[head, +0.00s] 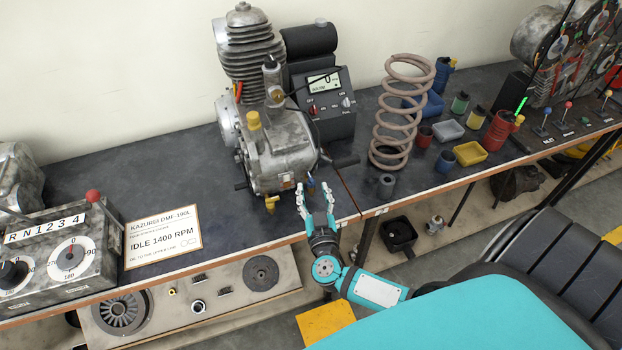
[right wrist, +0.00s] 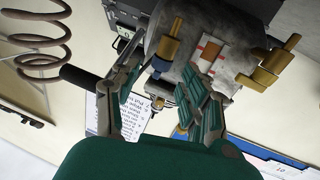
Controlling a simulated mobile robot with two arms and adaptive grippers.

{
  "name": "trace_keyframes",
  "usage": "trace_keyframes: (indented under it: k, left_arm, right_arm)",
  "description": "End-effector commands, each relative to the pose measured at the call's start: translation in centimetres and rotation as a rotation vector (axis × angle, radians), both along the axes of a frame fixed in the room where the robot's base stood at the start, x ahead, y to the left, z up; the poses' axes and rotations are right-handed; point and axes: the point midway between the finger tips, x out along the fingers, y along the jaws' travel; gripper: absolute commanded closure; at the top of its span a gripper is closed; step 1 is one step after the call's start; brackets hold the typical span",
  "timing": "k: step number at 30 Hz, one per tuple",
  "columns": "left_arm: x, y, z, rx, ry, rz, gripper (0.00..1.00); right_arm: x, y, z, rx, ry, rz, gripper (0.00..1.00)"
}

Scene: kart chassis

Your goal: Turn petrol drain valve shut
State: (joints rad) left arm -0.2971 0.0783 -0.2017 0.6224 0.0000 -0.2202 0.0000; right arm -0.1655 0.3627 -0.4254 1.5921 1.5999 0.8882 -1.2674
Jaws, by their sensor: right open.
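The engine (head: 280,155) stands on the dark bench with a small brass valve (head: 271,203) low on its front; I cannot tell for certain that this is the petrol drain valve. My right gripper (head: 317,194) is open at the bench's front edge, to the right of this valve and apart from it. A small blue-tipped part (head: 311,183) shows between its fingers. In the right wrist view, the open fingers (right wrist: 160,105) point at the engine, with one brass fitting (right wrist: 171,44) ahead between them and another brass fitting (right wrist: 270,66) farther right. My left gripper is out of view.
A meter box (head: 325,104) stands behind the engine, and a coil spring (head: 398,112) stands to its right. Small cups and trays, such as a yellow tray (head: 470,153), lie farther right. A sign (head: 162,236) and a dial box (head: 62,255) are at left.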

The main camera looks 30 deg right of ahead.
Motion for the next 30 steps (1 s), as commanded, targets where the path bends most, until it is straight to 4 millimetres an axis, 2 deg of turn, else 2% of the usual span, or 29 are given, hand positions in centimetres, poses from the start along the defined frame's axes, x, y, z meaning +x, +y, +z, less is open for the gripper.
trace_keyframes:
  k: [1,6,12,19,27,30]
  left_arm:
    - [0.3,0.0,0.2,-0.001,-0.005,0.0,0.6]
    - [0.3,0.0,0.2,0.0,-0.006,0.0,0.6]
    - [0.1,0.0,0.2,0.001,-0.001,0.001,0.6]
    - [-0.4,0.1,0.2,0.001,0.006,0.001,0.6]
    - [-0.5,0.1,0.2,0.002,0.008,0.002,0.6]
    - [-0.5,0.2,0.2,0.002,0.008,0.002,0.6]
  right_arm:
    - [0.9,-0.4,0.2,-0.003,-0.002,0.0,0.55]
    - [2.9,-1.3,0.1,-0.001,-0.002,0.001,0.55]
    - [3.7,-1.7,0.0,0.001,0.0,0.0,0.55]
    - [3.7,-1.7,0.0,0.001,0.001,0.001,0.55]
    - [3.7,-1.7,0.0,0.001,0.0,0.001,0.9]
    - [3.7,-1.7,0.0,0.001,0.0,0.0,1.0]
